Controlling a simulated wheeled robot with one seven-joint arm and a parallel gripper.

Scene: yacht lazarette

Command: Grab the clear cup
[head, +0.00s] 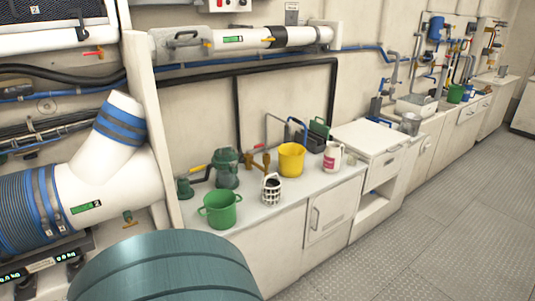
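A greyish, see-through-looking cup (410,124) stands on the far part of the counter, right of the white cabinet. It looks like the clear cup, but it is small here and I cannot be sure of its material. It appears upright, close to the counter's front edge. My gripper is not in view.
The near counter (250,211) holds a green pot (220,209), a black-and-white caged item (271,189), a yellow bucket (291,159) and a white-and-red jug (333,156). A white cabinet (375,138) stands beyond. A large teal ribbed shape (165,268) fills the bottom left. The metal floor (440,220) is clear at right.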

